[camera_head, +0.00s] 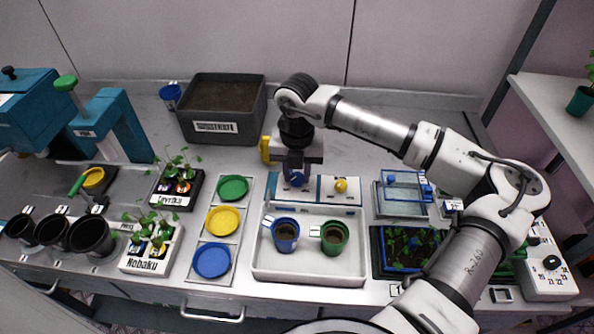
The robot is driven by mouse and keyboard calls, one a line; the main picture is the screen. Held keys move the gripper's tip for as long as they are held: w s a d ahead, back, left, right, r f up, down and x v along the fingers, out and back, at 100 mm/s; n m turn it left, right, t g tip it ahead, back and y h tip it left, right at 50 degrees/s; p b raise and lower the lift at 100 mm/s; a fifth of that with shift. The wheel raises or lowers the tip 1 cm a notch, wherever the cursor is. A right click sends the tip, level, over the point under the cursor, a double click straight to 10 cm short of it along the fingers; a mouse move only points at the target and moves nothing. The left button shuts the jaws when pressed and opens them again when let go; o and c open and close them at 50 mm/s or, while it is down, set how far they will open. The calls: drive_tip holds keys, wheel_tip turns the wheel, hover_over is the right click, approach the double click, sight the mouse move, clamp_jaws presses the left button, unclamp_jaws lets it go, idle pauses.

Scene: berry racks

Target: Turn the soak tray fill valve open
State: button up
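The soak tray (262,262) is a white basin at the front middle. A blue cup (285,234) and a green cup (334,236), both with dark contents, stand in it. A panel (318,190) along its back edge carries a blue knob (296,181) on the left and a yellow knob (341,185) on the right; labels are too small to tell which is the fill valve. My gripper (296,177) points down at the blue knob, its fingers beside it. Whether they touch or grip the knob is unclear, and the knob is partly hidden.
A yellow handle-like part (266,149) shows left of my gripper. A grey substrate box (226,127) stands behind. Left are coloured dishes (227,220) and seedling trays (150,259). Right are a clear lidded box (403,207) and a plant tray (380,269), partly behind my arm.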

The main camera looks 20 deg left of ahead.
drive_tip(key=c, duration=0.3)
drive_tip(key=shift+f+b, duration=0.15)
drive_tip(key=shift+b, duration=0.3)
drive_tip(key=shift+f+n+b, duration=0.15)
drive_tip(key=shift+n+b, duration=0.55)
drive_tip(key=shift+b, duration=0.2)
drive_tip(key=n+b, duration=0.2)
drive_tip(key=b, duration=0.1)
drive_tip(key=shift+b, duration=0.3)
drive_tip(key=n+b, duration=0.3)
drive_tip(key=n, duration=0.1)
drive_tip(key=shift+b, duration=0.4)
drive_tip(key=n+b, duration=0.3)
drive_tip(key=n, duration=0.2)
drive_tip(key=shift+r, duration=0.2)
drive_tip(key=shift+r+n+b, duration=0.1)
drive_tip(key=shift+n+b, duration=0.95)
drive_tip(key=shift+n, duration=1.75)
